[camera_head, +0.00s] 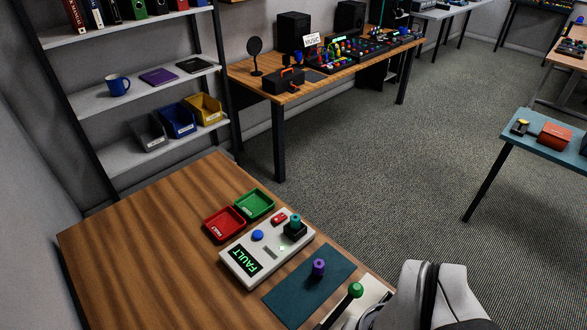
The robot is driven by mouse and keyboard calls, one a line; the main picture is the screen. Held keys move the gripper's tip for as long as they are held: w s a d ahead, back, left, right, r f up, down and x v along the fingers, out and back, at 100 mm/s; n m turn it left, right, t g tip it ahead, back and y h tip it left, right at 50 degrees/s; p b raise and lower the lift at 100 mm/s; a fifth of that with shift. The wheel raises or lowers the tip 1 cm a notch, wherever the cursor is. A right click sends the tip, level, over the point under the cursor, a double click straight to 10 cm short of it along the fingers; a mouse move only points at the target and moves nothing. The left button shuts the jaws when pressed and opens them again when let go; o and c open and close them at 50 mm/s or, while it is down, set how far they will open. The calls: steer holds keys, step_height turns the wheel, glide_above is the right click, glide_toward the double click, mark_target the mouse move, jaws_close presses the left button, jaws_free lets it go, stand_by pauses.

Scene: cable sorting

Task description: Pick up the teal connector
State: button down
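The teal connector (296,218) stands upright in a black socket (295,231) at the right end of a white tester box (242,262). The box's display reads FAULT in green. A purple connector (318,267) stands on a dark teal mat (300,293) in front of the box. A large white and grey part with a black band, likely my arm, fills the bottom right. No gripper fingers are visible, so I cannot see their state. Nothing visible touches the teal connector.
A red tray (224,224) and a green tray (255,204) stand behind the box on the wooden table (150,250). The box has a blue button (257,235). A green knob (355,290) on a dark shaft stands right of the mat. The table's left side is clear.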

steer(key=c, duration=1.5)
jaws_free()
steer(key=shift+c, duration=0.2)
steer(key=o, duration=1.1)
steer(key=shift+c, duration=0.2)
steer(key=w+r+m, duration=0.4)
steer(key=w+r, duration=0.1)
steer(key=w, duration=0.5)
steer(key=m+h, duration=0.2)
steer(key=m, duration=1.3)
glide_above(296, 217)
step_height(296, 217, down, 6)
step_height(296, 217, down, 15)
steer(key=shift+r, duration=0.15)
